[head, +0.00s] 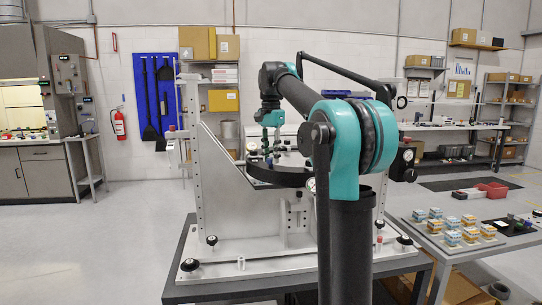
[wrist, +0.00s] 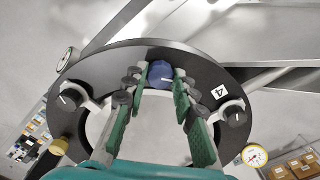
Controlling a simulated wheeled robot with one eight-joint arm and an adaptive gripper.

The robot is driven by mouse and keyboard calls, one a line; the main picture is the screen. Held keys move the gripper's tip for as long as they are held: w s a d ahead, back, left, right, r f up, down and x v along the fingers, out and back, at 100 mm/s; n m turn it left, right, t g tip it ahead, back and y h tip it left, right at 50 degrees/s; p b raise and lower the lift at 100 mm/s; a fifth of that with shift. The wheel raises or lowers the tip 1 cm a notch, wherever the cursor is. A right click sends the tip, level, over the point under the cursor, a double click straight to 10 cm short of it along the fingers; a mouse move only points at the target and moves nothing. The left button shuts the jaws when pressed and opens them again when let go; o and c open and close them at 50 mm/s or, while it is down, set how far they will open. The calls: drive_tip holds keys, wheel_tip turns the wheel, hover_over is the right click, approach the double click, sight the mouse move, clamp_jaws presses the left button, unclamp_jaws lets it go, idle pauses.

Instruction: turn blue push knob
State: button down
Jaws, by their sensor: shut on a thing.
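The blue push knob (wrist: 160,72) sits at the top of a black ring (wrist: 115,66) in the wrist view, with a white line on its face. My gripper (wrist: 161,80) has its two green fingers on either side of the knob and is shut on it. The fingers hide parts of the knob's sides. In the head view my gripper (head: 266,150) is at the black ring (head: 283,178) of the mirror fixture (head: 208,165).
A side table (head: 450,262) with small boxes stands right of the fixture.

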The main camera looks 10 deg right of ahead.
sight(271, 158)
drive_tip(key=n, duration=0.5)
drive_tip(key=shift+n, duration=0.3)
drive_tip(key=n, duration=1)
drive_tip(key=shift+n, duration=0.4)
drive_tip(key=n, duration=0.5)
drive_tip(key=shift+n, duration=0.4)
drive_tip(key=c, duration=1.2)
unclamp_jaws()
wheel_tip(271, 158, up, 12)
